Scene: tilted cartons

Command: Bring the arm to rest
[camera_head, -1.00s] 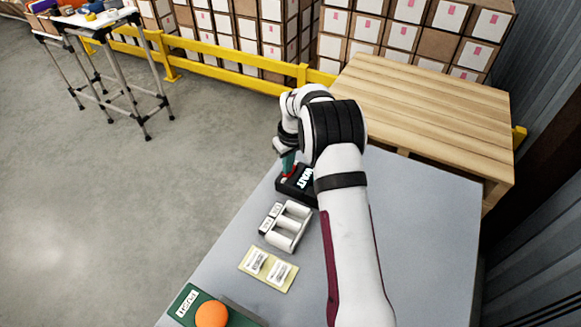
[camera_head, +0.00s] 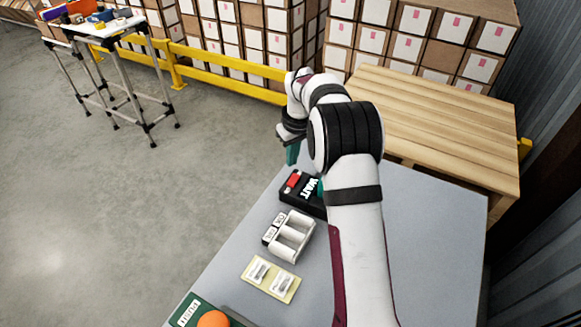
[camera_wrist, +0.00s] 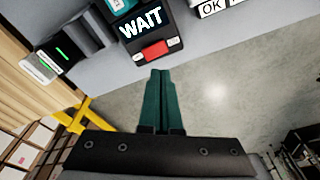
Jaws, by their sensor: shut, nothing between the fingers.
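My gripper (camera_head: 292,153) is at the far left edge of the grey table (camera_head: 428,235), raised above the black box marked WAIT. Its teal fingers (camera_wrist: 160,100) are shut together and empty in the wrist view. The black WAIT box (camera_head: 291,193) has a red block or button on its left end; it also shows in the wrist view (camera_wrist: 122,22), with the red part (camera_wrist: 155,49) just beyond my fingertips and apart from them. My arm hides part of the box's right side in the head view.
The table's right side is clear.

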